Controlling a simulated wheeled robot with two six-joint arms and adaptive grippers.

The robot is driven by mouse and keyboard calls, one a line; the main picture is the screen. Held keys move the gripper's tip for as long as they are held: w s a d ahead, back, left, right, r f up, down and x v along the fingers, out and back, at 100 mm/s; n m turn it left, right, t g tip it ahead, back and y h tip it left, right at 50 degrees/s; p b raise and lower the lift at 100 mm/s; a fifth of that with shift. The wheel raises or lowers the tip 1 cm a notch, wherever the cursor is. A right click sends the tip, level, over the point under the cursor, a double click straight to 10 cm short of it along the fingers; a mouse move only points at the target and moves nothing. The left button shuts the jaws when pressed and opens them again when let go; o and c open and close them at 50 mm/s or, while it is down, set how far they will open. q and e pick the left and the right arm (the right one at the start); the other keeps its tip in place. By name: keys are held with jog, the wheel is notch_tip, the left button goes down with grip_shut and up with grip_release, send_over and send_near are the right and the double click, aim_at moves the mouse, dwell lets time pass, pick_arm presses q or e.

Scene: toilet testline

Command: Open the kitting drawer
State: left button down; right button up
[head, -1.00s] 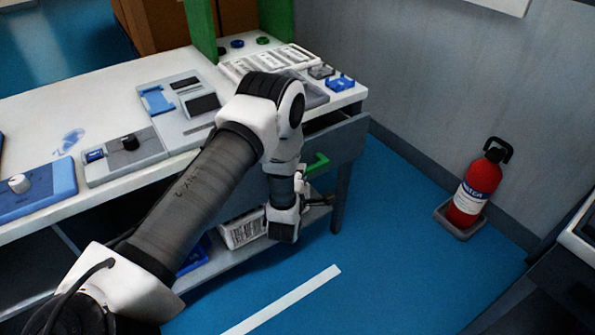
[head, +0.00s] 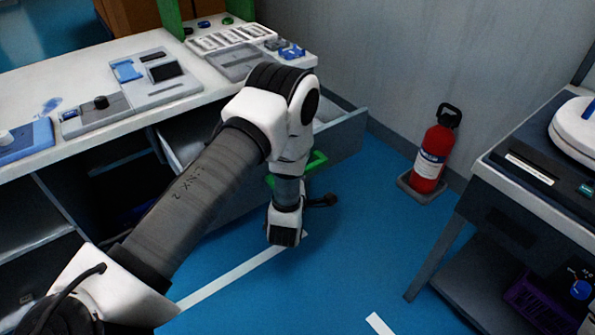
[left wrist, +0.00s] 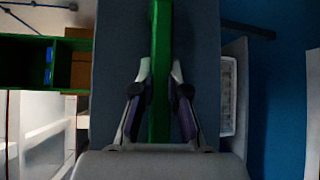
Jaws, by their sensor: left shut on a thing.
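The kitting drawer (head: 345,143) is grey and stands pulled out from under the white workbench, its far side wall and part of its inside showing. Its green handle (head: 317,161) is on the front panel, partly hidden by my left arm. In the left wrist view the green handle (left wrist: 160,25) runs down the middle as a bar against the grey drawer front (left wrist: 115,60). My left gripper (left wrist: 160,72) has one finger on each side of the bar and is shut on it. In the head view my wrist hides the fingers. My right gripper is not in view.
The white workbench (head: 75,75) carries grey and blue fixtures. A red fire extinguisher (head: 432,158) stands by the wall beyond the drawer. A dark table (head: 500,200) stands at the right. Blue floor in front of the drawer is clear.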

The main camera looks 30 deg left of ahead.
pick_arm(q)
jog(key=shift+s+d, duration=0.25)
jog(key=shift+d, duration=0.3)
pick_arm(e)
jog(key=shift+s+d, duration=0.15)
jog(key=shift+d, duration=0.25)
pick_arm(q)
jog(key=c, duration=1.2)
grip_release()
jog(key=v, duration=1.2)
